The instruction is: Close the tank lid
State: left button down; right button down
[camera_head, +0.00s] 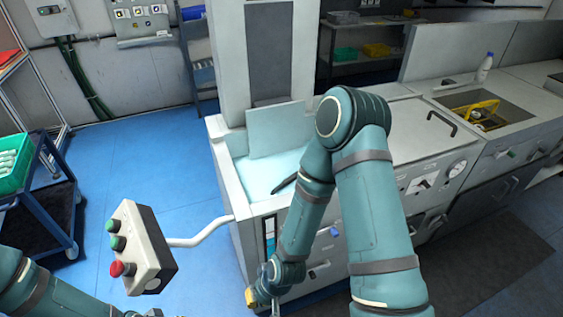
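A white tank-like unit (223,150) stands in the middle, with its top open onto a pale blue inside. A pale flat panel (277,130), possibly the lid, stands upright and slightly tilted at the back of the opening. A dark bar (285,184) shows at the opening's right front, partly hidden by my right arm; I cannot tell what it belongs to. My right arm crosses in front of the unit and its wrist drops to the bottom edge, below the opening. My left arm shows only at the bottom left.
A control box (141,250) with red and green buttons juts out left on a white arm. Right of the unit is a counter with a closed black-handled cover (428,122), a gauge and a sink (520,108). A blue cart (50,185) stands left; blue floor between is clear.

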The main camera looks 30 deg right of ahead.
aim_at(418, 131)
jog(key=z, duration=1.7)
jog(key=i+l+u, duration=0.15)
jog(key=u, duration=0.3)
jog(key=i+l+u, duration=0.1)
jog(key=l+u, duration=0.35)
jog(key=i+l+u, duration=0.2)
jog(key=l, duration=0.2)
jog(key=l+u, duration=0.2)
jog(key=l, duration=0.2)
jog(key=l+u, duration=0.1)
jog(key=l, duration=0.9)
